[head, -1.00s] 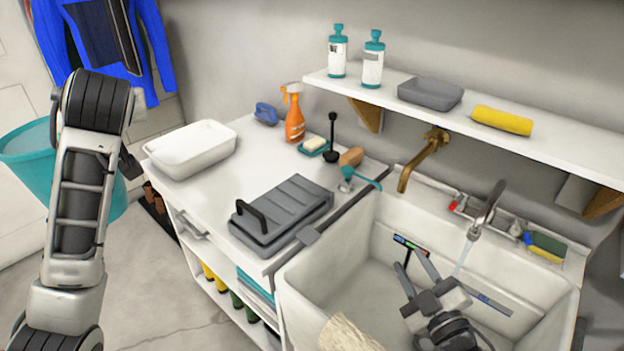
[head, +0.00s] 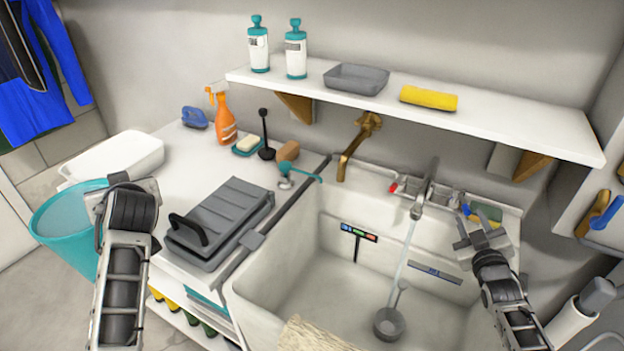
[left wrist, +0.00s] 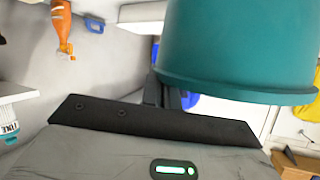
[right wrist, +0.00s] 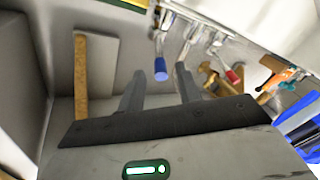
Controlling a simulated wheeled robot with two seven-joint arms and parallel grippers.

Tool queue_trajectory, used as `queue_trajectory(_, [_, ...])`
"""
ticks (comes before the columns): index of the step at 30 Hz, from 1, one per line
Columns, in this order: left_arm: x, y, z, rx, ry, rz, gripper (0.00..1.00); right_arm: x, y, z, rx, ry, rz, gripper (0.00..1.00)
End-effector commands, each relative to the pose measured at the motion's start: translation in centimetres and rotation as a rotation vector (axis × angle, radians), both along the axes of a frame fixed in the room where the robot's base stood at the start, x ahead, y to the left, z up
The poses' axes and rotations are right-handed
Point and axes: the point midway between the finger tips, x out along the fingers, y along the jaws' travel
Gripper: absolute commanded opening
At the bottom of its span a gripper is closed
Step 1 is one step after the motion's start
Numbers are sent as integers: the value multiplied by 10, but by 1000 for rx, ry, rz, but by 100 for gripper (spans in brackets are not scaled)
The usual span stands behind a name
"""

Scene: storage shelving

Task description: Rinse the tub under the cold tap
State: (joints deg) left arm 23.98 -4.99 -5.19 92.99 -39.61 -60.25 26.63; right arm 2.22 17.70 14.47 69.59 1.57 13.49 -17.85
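The teal tub (head: 65,235) is at the left, beside the white counter. It also fills the upper right of the left wrist view (left wrist: 240,45). My left gripper (head: 115,182) is at its right rim and appears shut on it; the fingers (left wrist: 168,95) are partly hidden. A chrome tap (head: 425,195) runs a thin stream into the white sink (head: 330,285). It has a red-capped lever on the left (head: 393,187) and a blue-capped one on the right (head: 466,209). My right gripper (head: 478,232) is open and empty; its fingers point toward the blue cap (right wrist: 160,70).
A grey ladle (head: 390,322) is in the sink, near the stream. The counter holds a white basin (head: 120,155), grey case (head: 220,220) and orange spray bottle (head: 224,120). A shelf (head: 490,122) overhangs the sink.

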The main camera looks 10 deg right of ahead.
Motion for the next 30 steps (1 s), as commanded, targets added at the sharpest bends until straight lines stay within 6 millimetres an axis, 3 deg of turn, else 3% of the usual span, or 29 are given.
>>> queue_trajectory(3, [0, 0, -5, 1, -2, 0, 0, 25, -8, -1, 0, -1, 0, 34])
queue_trajectory(9, [0, 0, -12, 1, -2, 0, 0, 54, -16, -1, 0, -1, 0, 34])
queue_trajectory(15, [0, 0, -14, 1, -2, 0, 0, 65, -19, 0, -2, 0, 1, 34])
queue_trajectory(23, [0, 0, -14, 0, -1, 0, 0, 65, -19, 0, -1, -1, 1, 34])
queue_trajectory(27, [0, 0, -14, 0, -1, 0, 0, 65, -19, 0, -1, -1, 1, 0])
queue_trajectory(30, [0, 0, -14, 0, -1, 0, 0, 65, -19, 0, -1, -1, 1, 0])
